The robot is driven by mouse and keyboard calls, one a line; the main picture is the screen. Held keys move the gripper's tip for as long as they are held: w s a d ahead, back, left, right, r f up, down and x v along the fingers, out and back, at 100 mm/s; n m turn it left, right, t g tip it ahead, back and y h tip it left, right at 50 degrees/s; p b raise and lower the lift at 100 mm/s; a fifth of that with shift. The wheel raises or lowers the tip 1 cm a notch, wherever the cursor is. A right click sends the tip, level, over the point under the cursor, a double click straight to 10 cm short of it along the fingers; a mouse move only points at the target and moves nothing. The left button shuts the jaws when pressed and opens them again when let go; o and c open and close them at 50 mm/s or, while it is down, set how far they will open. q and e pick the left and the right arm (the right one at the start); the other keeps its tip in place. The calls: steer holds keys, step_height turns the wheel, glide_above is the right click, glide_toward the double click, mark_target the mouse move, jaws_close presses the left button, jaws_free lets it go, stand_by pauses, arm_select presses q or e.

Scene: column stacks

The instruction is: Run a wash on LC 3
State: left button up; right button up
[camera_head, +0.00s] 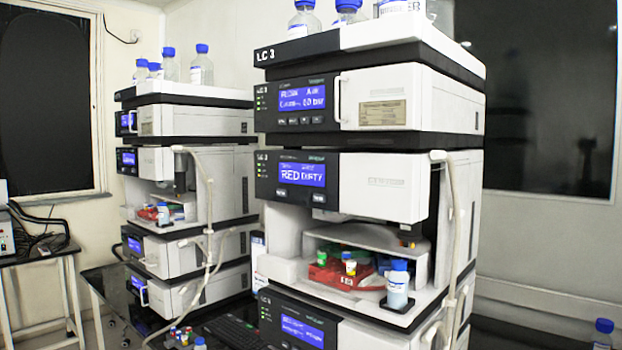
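The LC 3 stack (410,100) stands right of centre, with "LC 3" on its top tray edge. Its upper module has a blue display (302,96) with blurred text, with what looks like "60 bar" on the lower line. A blue-capped bottle (397,287) with pale blue liquid stands on a dark pad at the bay's front right. Neither of my grippers is in view.
A second similar stack (185,215) stands behind on the left. Blue-capped bottles (202,66) stand on both stacks. A white hose (453,220) runs down LC 3's right side. A keyboard (235,331) and small vials lie on the dark bench. A blue-capped bottle (602,335) shows at lower right.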

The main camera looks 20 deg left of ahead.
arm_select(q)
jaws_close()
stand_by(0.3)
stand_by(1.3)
